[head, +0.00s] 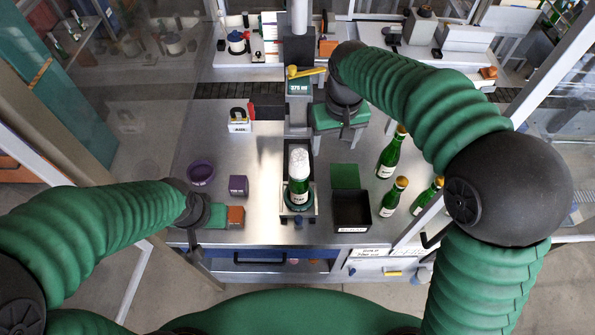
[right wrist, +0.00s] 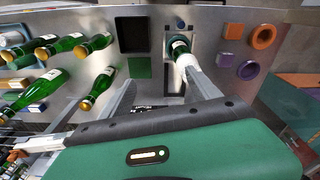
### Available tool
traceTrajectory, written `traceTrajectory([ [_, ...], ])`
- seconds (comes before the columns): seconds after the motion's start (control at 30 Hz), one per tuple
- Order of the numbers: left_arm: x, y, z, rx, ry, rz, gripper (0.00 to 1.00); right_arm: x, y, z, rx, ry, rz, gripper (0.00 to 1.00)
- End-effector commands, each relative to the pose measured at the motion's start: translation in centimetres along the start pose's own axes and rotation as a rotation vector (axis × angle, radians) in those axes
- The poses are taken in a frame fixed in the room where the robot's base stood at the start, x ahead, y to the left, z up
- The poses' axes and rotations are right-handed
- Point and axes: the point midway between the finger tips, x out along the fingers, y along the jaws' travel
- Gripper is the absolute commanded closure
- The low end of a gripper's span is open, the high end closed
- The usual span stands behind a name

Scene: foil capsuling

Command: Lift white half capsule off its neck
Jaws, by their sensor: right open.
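A dark green bottle (head: 299,190) stands upright in a holder at the middle of the bench. The white half capsule (head: 299,160) sits over its neck. In the right wrist view the bottle (right wrist: 180,46) and the white capsule (right wrist: 191,61) show near the right finger, which overlaps the capsule's end. My right gripper (head: 343,130) is behind and to the right of the bottle in the head view. Its two fingers (right wrist: 160,80) are spread and nothing is held between them. My left gripper (head: 212,214) is low at the left; its fingers cannot be made out.
A black tray (head: 352,213) and a green square (head: 345,176) lie right of the bottle. Several gold-topped bottles (head: 391,158) stand farther right. A purple ring (head: 201,173), a purple block (head: 238,186) and an orange block (head: 236,216) are on the left. A column stands behind.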

Motion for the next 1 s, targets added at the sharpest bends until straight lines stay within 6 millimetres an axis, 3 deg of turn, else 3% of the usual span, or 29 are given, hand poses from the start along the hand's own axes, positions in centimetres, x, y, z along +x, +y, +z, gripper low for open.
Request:
traceTrajectory([
  [0.03,2.3,0.0,0.5,0.000,0.000,0.000,0.62,1.1,-1.8,-2.0,-0.029,-0.013,-0.004,0.29],
  [0.13,4.0,0.0,0.9,0.000,0.000,0.000,0.62,0.1,-4.7,-4.2,-0.067,-0.047,-0.010,0.29],
  [0.3,5.2,0.0,1.2,0.001,0.001,0.000,0.62,-1.3,-7.3,-5.4,-0.096,-0.087,-0.015,0.29],
  [0.43,5.1,0.0,1.2,0.001,0.001,0.000,0.62,-1.2,-7.8,-5.5,-0.099,-0.097,-0.015,0.29],
  [0.8,3.3,0.0,0.7,0.000,0.001,0.000,0.62,7.5,-7.7,-4.8,-0.098,-0.100,-0.015,0.29],
  [1.0,2.5,0.0,0.6,0.000,0.001,0.000,0.62,9.8,-7.7,-4.7,-0.098,-0.096,-0.015,0.29],
])
